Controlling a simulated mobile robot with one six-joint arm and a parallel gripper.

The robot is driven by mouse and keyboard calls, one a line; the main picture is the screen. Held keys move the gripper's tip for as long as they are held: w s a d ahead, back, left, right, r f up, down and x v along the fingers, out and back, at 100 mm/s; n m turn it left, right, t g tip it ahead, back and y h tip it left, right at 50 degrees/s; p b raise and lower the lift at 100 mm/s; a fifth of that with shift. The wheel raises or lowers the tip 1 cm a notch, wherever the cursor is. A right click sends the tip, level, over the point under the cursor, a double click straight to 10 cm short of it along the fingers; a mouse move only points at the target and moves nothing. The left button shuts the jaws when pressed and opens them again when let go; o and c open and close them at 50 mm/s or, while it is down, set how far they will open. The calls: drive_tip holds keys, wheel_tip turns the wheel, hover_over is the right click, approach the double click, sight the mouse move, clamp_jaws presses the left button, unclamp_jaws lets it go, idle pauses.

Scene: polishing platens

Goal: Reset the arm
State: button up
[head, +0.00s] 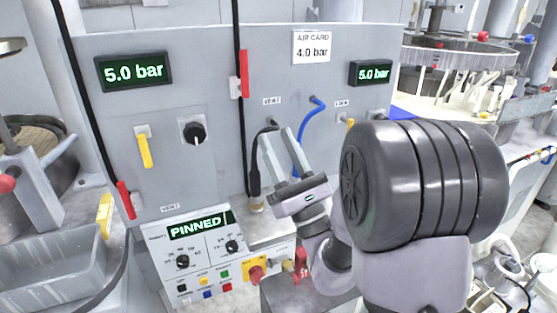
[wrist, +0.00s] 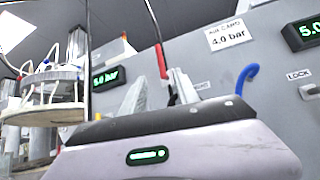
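My gripper (head: 283,143) is raised in front of the grey panel (head: 215,75), right of centre in the head view. Its two pale fingers stand apart and point up towards the panel, with nothing seen between them. In the wrist view, my gripper (wrist: 158,80) shows the same gap between its fingers, with the panel behind. A black cable with a thick plug end (head: 255,178) runs close beside the left finger in the head view; I cannot tell whether they touch. My arm's dark joint and grey links hide the panel's lower right.
The panel carries a yellow lever (head: 145,147), a black knob (head: 194,132), a red handle (head: 244,73) and a blue hose (head: 308,125). Below, a control box reads PINNED (head: 201,226). A grey tray (head: 50,265) stands at lower left. A round platen machine (head: 445,60) is at upper right.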

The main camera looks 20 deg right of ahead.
idle(0.3)
drive_tip(key=s+a+f+n+g+y, duration=0.1)
drive_tip(key=s+a+n+g+y, duration=0.65)
drive_tip(key=a+n+g, duration=0.35)
drive_tip(key=s+a+n+g+y, duration=0.75)
drive_tip(key=a+n+g, duration=0.3)
drive_tip(key=a, duration=0.25)
drive_tip(key=s+a+f+n+g+h, duration=0.2)
drive_tip(key=s+f+n+g+h, duration=0.4)
drive_tip(key=s+f, duration=0.5)
drive_tip(key=d+f+t+h, duration=0.2)
drive_tip(key=d+f+h, duration=0.4)
drive_tip(key=h, duration=0.1)
drive_tip(key=w+d+r+n+t+h, duration=0.1)
drive_tip(key=w+d+t+h, duration=0.3)
drive_tip(key=d, duration=0.4)
drive_tip(key=shift+w+d+r+n+t+h, duration=0.2)
drive_tip(key=shift+w+d+n+t+h, duration=0.15)
drive_tip(key=shift+n, duration=0.3)
